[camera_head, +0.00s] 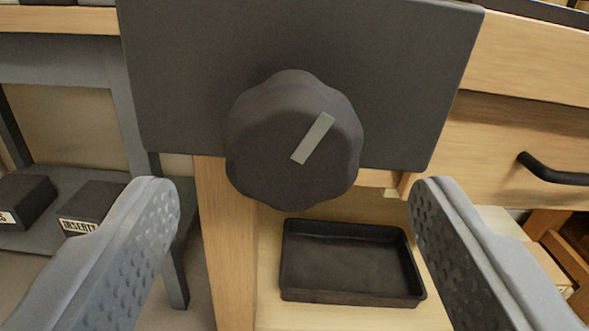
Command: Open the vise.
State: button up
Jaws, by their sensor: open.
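The vise shows as a dark grey plate (190,70) with a round, lobed black knob (265,150) on its front. The knob carries a light grey marker bar that slants up to the right. My gripper (293,190) is open, with one grey textured finger at the lower left and the other at the lower right. The knob lies ahead of the gap between the fingers, slightly above the fingertips. Nothing is between the fingers, and neither finger appears to touch the knob. The vise's jaws cannot be made out.
A black empty tray (350,265) sits on a wooden shelf below the knob. A drawer with a black handle (555,170) is at the right. Dark boxes, one labelled INSERTS (92,205), stand on a grey shelf at the left. A wooden post (225,250) stands below the plate.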

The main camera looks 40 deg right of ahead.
jog(key=shift+b+v, duration=0.3)
jog(key=shift+v, duration=1.35)
